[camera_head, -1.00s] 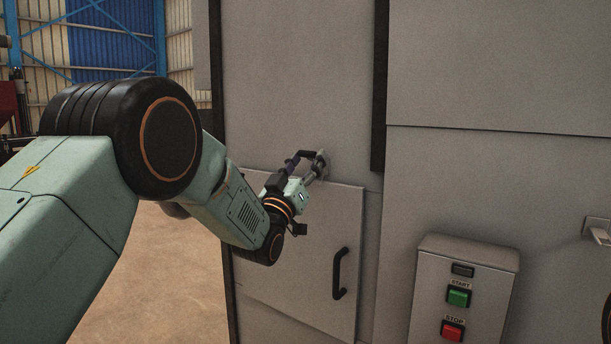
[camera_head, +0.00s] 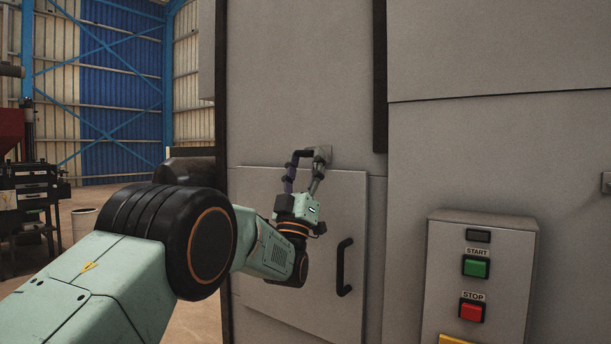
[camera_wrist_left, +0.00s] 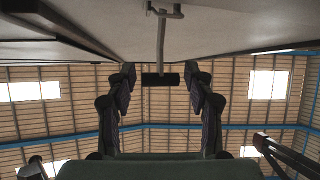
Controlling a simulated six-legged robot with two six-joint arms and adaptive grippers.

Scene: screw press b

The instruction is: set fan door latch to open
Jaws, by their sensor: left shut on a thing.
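The fan door (camera_head: 330,215) is a grey panel low on the grey cabinet, with a black handle (camera_head: 343,267) at its right; it looks closed. The fan door latch (camera_head: 324,153) sits on the cabinet at the door's top edge. Its metal rod and black grip (camera_wrist_left: 160,80) show in the left wrist view, the grip crosswise between my fingers. My left gripper (camera_head: 304,163) points up at the latch and is shut on it; the fingers partly hide it in the head view. It also shows in the wrist view (camera_wrist_left: 160,90). My right gripper is not in view.
A control box (camera_head: 478,275) with a green START button (camera_head: 476,267) and a red STOP button (camera_head: 472,310) stands out from the cabinet at right. A dark workbench (camera_head: 28,200) is at far left. Open floor lies left of the cabinet.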

